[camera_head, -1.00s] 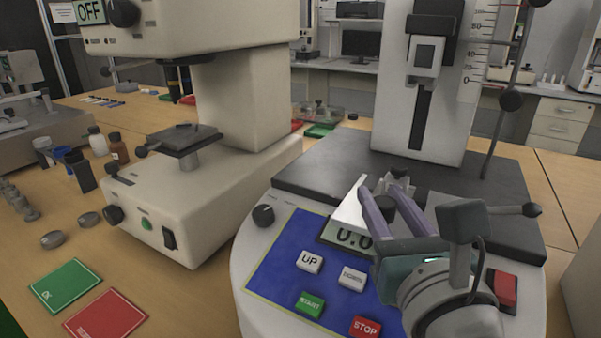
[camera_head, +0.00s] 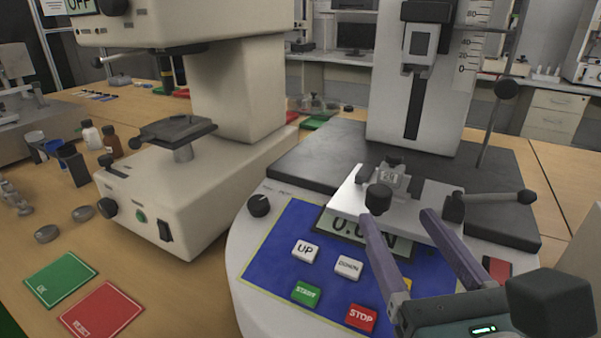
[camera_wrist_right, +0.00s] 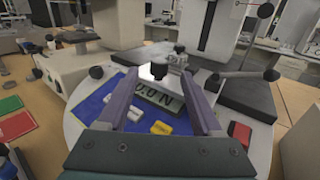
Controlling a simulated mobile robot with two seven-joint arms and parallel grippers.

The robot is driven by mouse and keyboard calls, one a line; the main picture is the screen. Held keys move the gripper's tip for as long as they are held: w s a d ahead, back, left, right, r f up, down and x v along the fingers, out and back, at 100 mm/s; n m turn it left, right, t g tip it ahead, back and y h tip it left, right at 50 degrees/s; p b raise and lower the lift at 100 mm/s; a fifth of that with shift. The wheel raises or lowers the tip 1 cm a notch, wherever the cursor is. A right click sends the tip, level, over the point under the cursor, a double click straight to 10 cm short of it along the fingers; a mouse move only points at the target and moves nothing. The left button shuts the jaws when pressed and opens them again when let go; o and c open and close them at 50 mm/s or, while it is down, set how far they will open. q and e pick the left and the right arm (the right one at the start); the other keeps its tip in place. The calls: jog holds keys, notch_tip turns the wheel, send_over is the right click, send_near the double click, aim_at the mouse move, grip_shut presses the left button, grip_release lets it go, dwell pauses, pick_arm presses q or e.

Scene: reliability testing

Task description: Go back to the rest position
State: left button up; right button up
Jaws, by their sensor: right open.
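My right gripper (camera_head: 402,220) is open and empty. Its two purple fingers stand apart above the front of the testing machine, over the display and the blue button panel (camera_head: 283,262). In the right wrist view, the open gripper (camera_wrist_right: 161,76) points at the silver clamp (camera_wrist_right: 176,62) on the light metal plate. In the head view, the clamp (camera_head: 392,180) stands on the plate (camera_head: 348,195), beyond the fingertips, and nothing is between the fingers. My left gripper is in neither view.
A black-handled lever (camera_head: 500,198) sticks out right of the plate. The machine's white column (camera_head: 385,110) rises behind. A cream device (camera_head: 190,190) stands to the left. A green card (camera_head: 62,278) and a red card (camera_head: 102,310) lie on the table at the front left.

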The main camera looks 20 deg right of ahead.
jog(key=v, duration=0.2)
jog(key=shift+s, duration=0.3)
jog(key=s+d+m+g+h+p, duration=0.1)
jog(key=s+d+m+g+p, duration=0.3)
jog(key=m, duration=0.6)
jog(key=s+d+m+g+h+p, duration=0.1)
jog(key=d+m+g+p, duration=0.2)
jog(key=m+g, duration=0.5)
jog(key=s+a+r+m+g+y+p, duration=0.2)
jog(key=s+a+r+m+y+p, duration=0.4)
jog(key=m, duration=0.7)
notch_tip(320, 180, up, 35)
jog(key=a+y+p, duration=0.1)
jog(key=a+p, duration=0.1)
jog(key=p, duration=3.4)
jog(key=shift+s, duration=0.4)
